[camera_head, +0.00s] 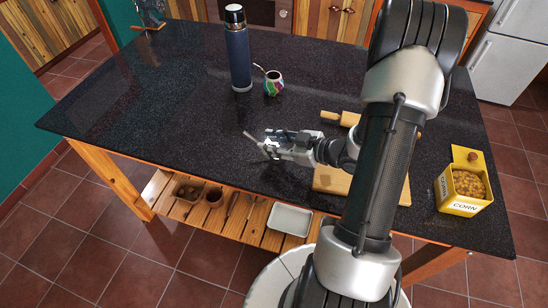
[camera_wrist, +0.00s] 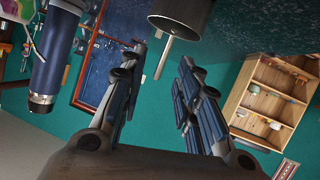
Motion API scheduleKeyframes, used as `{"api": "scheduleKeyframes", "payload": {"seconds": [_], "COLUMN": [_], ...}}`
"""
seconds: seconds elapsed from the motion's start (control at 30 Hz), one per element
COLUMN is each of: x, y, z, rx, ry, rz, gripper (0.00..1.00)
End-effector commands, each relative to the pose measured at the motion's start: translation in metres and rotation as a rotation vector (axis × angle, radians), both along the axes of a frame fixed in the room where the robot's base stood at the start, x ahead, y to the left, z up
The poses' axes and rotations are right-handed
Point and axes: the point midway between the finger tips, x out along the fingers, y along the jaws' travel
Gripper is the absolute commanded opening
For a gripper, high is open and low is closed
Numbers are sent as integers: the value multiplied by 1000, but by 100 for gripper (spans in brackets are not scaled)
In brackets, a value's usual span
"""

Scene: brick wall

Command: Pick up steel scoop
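The steel scoop shows in the wrist view as a dark metal cup (camera_wrist: 181,17) at the top, with a thin pale handle (camera_wrist: 164,58) reaching toward the gap between my fingers. In the head view the scoop's slim handle (camera_head: 252,137) sticks out up and left just past my fingertips; its cup is mostly hidden by or blends with my gripper. My gripper (camera_head: 273,144) is low over the dark worktop. In the wrist view my fingers (camera_wrist: 158,62) are spread, one on each side of the handle, with visible gaps; I see no contact.
A blue flask (camera_head: 238,55) and a patterned mate cup (camera_head: 273,83) stand behind my gripper. A rolling pin (camera_head: 341,119) and a wooden board (camera_head: 331,180) lie right of it. A yellow corn box (camera_head: 463,202) stands at the right.

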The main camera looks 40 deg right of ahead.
Motion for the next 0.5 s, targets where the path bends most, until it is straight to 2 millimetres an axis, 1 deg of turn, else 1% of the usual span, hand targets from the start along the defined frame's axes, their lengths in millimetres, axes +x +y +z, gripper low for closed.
{"api": "scheduleKeyframes", "payload": {"seconds": [0.03, 0.27, 0.4, 0.5], "x": [5, 18, 35, 46], "y": [3, 11, 23, 27], "z": [-3, -9, -17, -21], "rx": [0, -1, -1, -1], "ry": [0, 1, 0, 0], "rz": [2, 2, 3, 3], "gripper": [30, 30, 30, 30]}}
